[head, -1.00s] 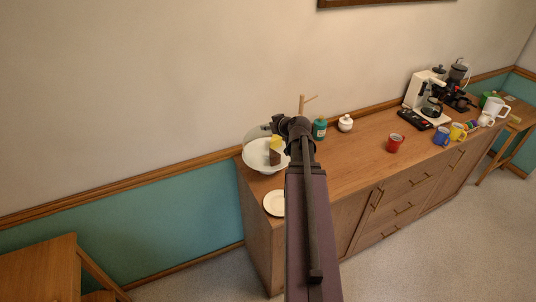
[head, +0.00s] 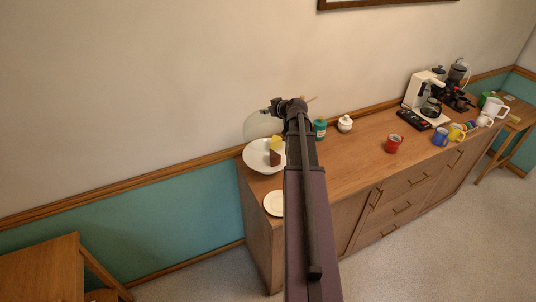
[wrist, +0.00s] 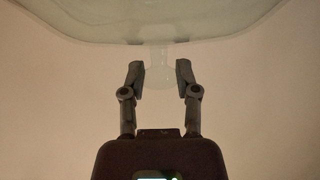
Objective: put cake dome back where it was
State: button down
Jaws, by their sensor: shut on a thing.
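The cake dome (head: 259,125) is clear glass and hangs in the air above the white cake plate (head: 258,169). In the wrist view the dome (wrist: 160,22) fills the top, with its knob between my fingers. My gripper (head: 268,110) is shut on this knob; its two fingers also show in the wrist view (wrist: 160,69). Yellow cake (head: 277,142) and brown cake (head: 275,158) sit uncovered on the plate. My arm hides the right side of the plate.
A small white plate (head: 273,203) lies in front, partly behind my arm. A green bottle (head: 320,129), a white lidded pot (head: 345,124) and a red mug (head: 393,144) stand to the right on the wooden sideboard (head: 350,160). The wall is close behind.

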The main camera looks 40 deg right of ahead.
dwell(0.4)
notch_tip(320, 180, down, 6)
jog(key=b, duration=0.6)
jog(key=shift+f, duration=0.25)
jog(key=shift+f+b, duration=1.75)
jog(key=shift+b, duration=0.3)
jog(key=shift+f, duration=0.15)
jog(key=shift+c, duration=1.8)
grip_release()
jog(key=shift+r, duration=0.2)
